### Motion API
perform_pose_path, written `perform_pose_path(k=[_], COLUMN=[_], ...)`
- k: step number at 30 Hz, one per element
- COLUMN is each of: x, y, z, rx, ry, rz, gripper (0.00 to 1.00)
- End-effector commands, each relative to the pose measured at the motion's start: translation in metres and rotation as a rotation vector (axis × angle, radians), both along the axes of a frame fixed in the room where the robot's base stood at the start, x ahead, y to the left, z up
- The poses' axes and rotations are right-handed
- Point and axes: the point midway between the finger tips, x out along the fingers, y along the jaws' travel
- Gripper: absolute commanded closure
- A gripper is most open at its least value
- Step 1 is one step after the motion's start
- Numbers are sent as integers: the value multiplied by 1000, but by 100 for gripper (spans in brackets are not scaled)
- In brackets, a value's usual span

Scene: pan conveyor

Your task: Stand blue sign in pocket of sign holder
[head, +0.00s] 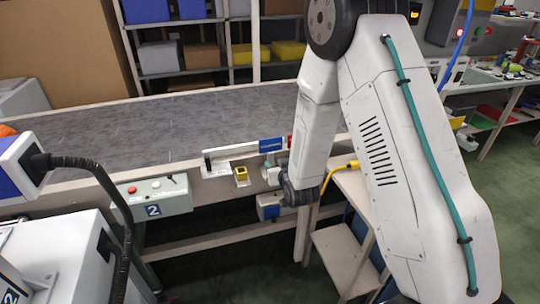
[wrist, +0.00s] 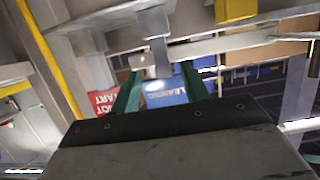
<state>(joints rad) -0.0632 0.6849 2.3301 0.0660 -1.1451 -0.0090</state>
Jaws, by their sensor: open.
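The blue sign (head: 271,145) with white lettering is at the near edge of the conveyor in the head view. In the wrist view the blue sign (wrist: 166,93) shows between my two green fingers. My gripper (wrist: 158,78) is open, with a finger on either side of the sign; I cannot tell whether they touch it. In the head view my gripper (head: 273,172) is just below the sign, partly hidden by my arm. A white rail-like piece (head: 222,152), possibly the sign holder, lies left of the blue sign; its pocket is not clear.
A red sign (wrist: 105,103) stands left of the blue one in the wrist view. A control box (head: 150,195) is further left. The conveyor belt (head: 150,120) is clear.

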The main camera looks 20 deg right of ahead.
Motion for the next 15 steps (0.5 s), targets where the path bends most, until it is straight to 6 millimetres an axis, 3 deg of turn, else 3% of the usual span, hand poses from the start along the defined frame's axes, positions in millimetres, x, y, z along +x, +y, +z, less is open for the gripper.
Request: perform_pose_path(k=[15], x=[62], y=[2], z=[-24], rx=[0], ry=[0], rz=[-1], gripper=[55])
